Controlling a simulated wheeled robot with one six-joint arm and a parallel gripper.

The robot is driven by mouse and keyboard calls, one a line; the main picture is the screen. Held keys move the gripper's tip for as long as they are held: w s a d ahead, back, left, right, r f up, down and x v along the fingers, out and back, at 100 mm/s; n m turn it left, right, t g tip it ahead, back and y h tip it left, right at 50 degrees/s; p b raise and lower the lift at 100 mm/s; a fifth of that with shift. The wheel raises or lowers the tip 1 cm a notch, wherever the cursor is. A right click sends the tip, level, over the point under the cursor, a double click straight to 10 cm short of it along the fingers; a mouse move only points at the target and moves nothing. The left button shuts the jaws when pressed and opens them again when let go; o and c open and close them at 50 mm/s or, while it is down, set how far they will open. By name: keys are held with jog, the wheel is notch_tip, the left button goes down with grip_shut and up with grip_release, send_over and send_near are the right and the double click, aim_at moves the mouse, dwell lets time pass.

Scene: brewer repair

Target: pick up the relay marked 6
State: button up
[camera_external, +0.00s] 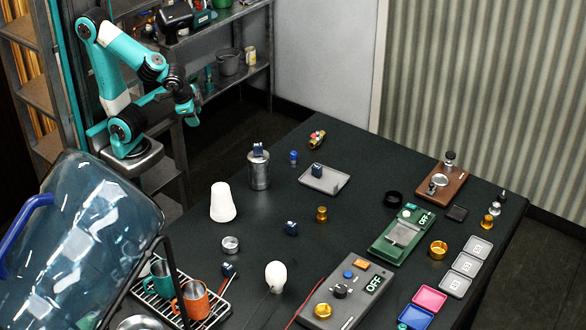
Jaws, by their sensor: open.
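Several small dark-blue blocks look like relays. One block (258,149) sits on top of a metal canister (260,174). Another block (317,169) is on a pale square tray (331,184). A third block (291,228) lies on the bare table, and another (228,269) is by the cup rack. Their markings are too small to read, so I cannot tell which is marked 6. My gripper (191,114) is open and appears empty, raised at the back left, well apart from all of the blocks.
A white cone (222,203), a metal cup (231,245) and a white bulb (276,275) stand around the left and middle of the dark table (360,225). A large clear jug (85,240) fills the front left. Green (402,236) and grey (345,292) devices sit right.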

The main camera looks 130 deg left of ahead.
jog(key=o, duration=0.4)
jog(key=w+d+r+n+h, duration=0.1)
jog(key=w+r+n, duration=0.15)
jog(key=w, duration=1.05)
jog(key=w+r+n+h, duration=0.15)
jog(key=w+n, duration=0.25)
jog(key=w, duration=0.9)
jog(key=n+h, duration=0.2)
jog(key=n, duration=0.2)
send_over(291, 228)
jog(key=a, duration=0.2)
notch_tip(291, 228, down, 6)
jog(key=f, duration=0.3)
jog(key=f+p, duration=0.1)
jog(key=f, duration=0.7)
jog(key=shift+s+a+f+p, duration=0.1)
jog(key=shift+s+p, duration=0.3)
jog(key=shift+f+p, duration=1.1)
jog(key=shift+f, duration=1.6)
